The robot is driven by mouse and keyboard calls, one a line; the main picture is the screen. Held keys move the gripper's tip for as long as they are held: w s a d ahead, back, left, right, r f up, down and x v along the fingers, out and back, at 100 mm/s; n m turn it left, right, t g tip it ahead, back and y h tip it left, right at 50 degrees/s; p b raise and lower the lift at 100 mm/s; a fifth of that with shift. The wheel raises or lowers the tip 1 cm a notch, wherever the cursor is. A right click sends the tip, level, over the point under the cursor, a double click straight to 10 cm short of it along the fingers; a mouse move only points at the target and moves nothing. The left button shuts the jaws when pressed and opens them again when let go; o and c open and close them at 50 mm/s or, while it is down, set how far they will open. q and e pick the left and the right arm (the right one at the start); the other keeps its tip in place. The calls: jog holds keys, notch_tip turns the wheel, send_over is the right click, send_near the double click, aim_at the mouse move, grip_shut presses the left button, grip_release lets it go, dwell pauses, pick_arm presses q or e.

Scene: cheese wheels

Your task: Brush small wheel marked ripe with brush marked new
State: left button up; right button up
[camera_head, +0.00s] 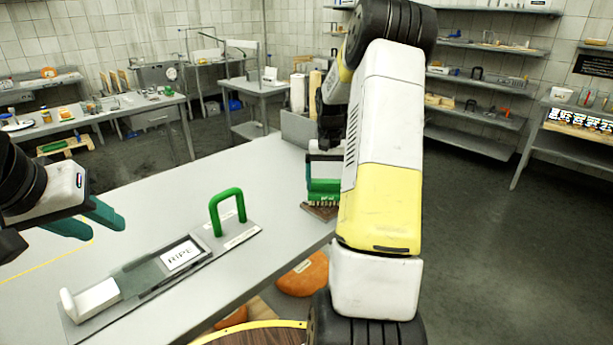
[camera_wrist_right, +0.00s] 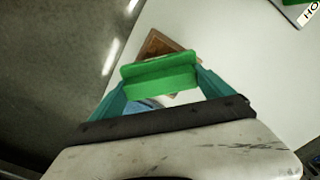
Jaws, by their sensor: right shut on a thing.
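In the head view, my right gripper (camera_head: 323,178) is shut on a green brush (camera_head: 323,190) with bristles pointing down. The brush is at the table's right edge, over a brown piece (camera_head: 322,212); I cannot tell whether they touch. In the right wrist view, the green brush (camera_wrist_right: 160,75) sits between the teal fingers, with the brown square piece (camera_wrist_right: 158,44) beyond it. No mark on the brush is readable. My left gripper (camera_head: 97,218) is open and empty above the table's left side. No wheel's mark is readable.
The board carries a green arched handle (camera_head: 228,208) and a white block (camera_head: 92,297). Orange rounds (camera_head: 303,274) show below the table's front edge, near a yellow-rimmed wooden surface (camera_head: 262,335). The table (camera_head: 165,195) is clear behind the board. Shelves stand further back.

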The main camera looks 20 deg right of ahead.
aim_at(328, 181)
jog(key=shift+f, duration=0.55)
dwell(1.4)
jog(key=shift+r, duration=3.55)
